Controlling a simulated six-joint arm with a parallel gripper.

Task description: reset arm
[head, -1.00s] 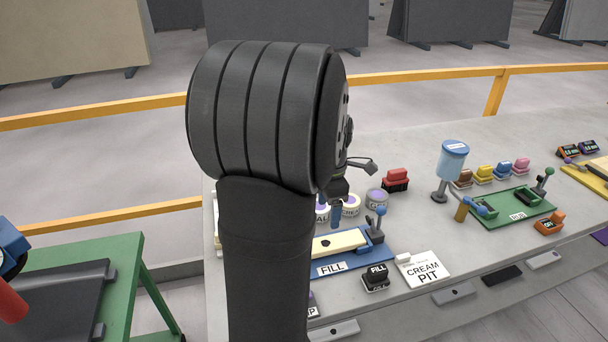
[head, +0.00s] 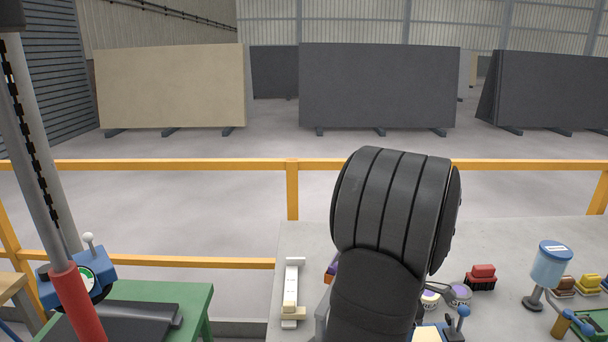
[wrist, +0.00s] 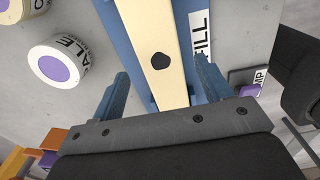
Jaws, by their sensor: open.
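My gripper (wrist: 162,88) is open in the wrist view, with its two blue fingers apart. Between and beyond the fingers lies a cream-coloured bar (wrist: 150,40) with a dark spot on it, set on a blue base labelled FILL (wrist: 200,50). I see nothing held between the fingers, and I cannot tell how high they are above the bar. In the head view my dark arm rises in front of the bench and hides the gripper and most of the FILL station; a corner of the cream bar (head: 427,334) shows at the bottom.
A white tub with a purple top (wrist: 58,68) stands left of the fingers. In the head view a red block (head: 482,277) and a blue canister (head: 551,264) stand to the right on the grey bench (head: 500,238). A yellow rail (head: 230,164) runs behind.

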